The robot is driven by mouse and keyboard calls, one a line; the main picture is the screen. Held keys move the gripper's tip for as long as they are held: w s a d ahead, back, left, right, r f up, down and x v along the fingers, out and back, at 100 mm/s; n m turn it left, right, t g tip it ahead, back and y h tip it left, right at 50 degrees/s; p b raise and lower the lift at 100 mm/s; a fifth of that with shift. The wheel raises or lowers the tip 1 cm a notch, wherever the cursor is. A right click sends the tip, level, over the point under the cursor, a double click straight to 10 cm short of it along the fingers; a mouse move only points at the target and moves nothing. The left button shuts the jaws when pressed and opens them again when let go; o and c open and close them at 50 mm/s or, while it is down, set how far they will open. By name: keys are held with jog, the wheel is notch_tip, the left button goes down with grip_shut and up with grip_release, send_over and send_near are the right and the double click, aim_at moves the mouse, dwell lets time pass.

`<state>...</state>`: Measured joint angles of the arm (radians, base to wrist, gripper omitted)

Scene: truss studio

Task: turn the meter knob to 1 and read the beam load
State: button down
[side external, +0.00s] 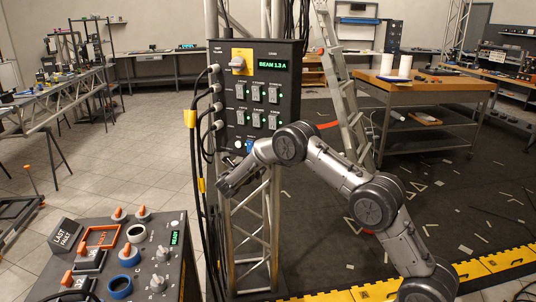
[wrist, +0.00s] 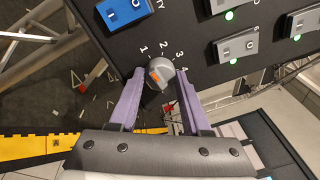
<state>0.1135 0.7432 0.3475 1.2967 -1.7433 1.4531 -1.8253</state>
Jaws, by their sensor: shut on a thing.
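The meter knob (wrist: 160,73), grey with an orange mark, sits on the dark panel (wrist: 205,75) in the wrist view. The numbers 1 to 4 are printed around it. The mark shows on the knob's left part; I cannot tell surely which number it points to. My gripper (wrist: 160,84) is shut on the knob, one purple finger on each side. In the side view my gripper (side external: 234,180) is at the lower edge of the upright panel (side external: 228,102), and I cannot make out the knob clearly there.
A blue switch (wrist: 122,10) and grey switches (wrist: 237,45) with green lights are close to the knob. Black cables (side external: 198,130) hang along the panel's left side. A control console (side external: 125,255) stands at the front left. A ladder (side external: 345,90) stands behind my arm.

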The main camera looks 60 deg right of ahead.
jog(key=shift+c, duration=1.8)
grip_release()
jog(key=shift+a, duration=0.1)
jog(key=s+a, duration=0.1)
jog(key=a, duration=1.2)
jog(key=shift+s+a+f, duration=0.15)
jog(key=shift+a+f, duration=0.1)
jog(key=shift+a, duration=0.05)
